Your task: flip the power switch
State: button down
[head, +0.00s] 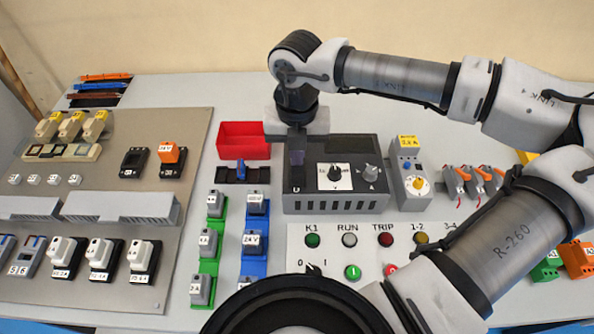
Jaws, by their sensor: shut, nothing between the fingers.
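A white control panel (298,240) at the lower middle carries a black rotary switch (314,269) marked 0 and I, the likeliest power switch. Its lower part is close to a dark round part of my arm, which hides the panel's bottom edge. Behind the panel stands a dark grey power supply box (365,152) with a black knob on a white plate and a grey knob. My gripper (297,163) points down over the left part of this box, shut and empty. It is away from the rotary switch. I cannot tell whether its tips touch the box.
A red bin (240,140) stands left of my gripper. Green and blue rails (254,238) with grey modules lie left of the panel. A grey timer box (408,184) stands right of the power supply. A grey mounting plate (140,215) with several devices fills the left.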

jog(key=shift+f+b, duration=0.75)
jog(key=shift+b, duration=0.05)
jog(key=shift+r, duration=0.1)
dwell(0.3)
jog(key=shift+r+p, duration=1.6)
jog(key=shift+r, duration=1.85)
